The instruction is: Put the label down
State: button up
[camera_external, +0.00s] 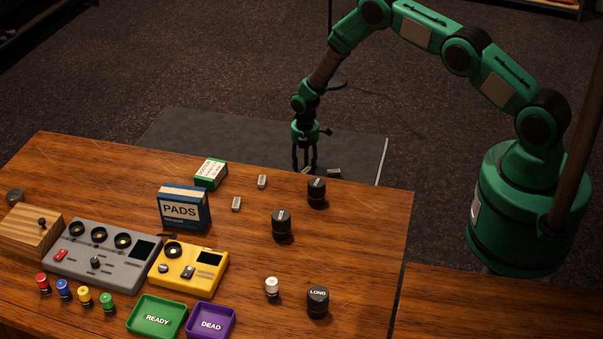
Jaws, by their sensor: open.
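My gripper (304,166) points down at the far edge of the wooden desk (355,240), its fingers apart. A small pale piece (307,170) shows at its fingertips, and another small pale piece (334,172) lies just right of them. I cannot tell whether either is touched by the fingers. Two more small pale pieces lie on the desk to the left, one farther back (262,182) and one nearer (236,203). Which of these, if any, is the label is too small to tell.
Black knobs stand right of centre (317,192) and nearer (282,225). A blue PADS box (184,210) and a green-white box (210,174) stand left. Grey (75,263) and yellow (205,286) devices, READY (143,329) and DEAD (224,308) trays sit in front. The desk's right-middle is clear.

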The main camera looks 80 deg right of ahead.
jog(key=shift+r, duration=0.15)
notch_tip(320, 180, up, 12)
jog(key=p, duration=0.1)
dwell(0.6)
jog(key=shift+r, duration=0.1)
dwell(0.5)
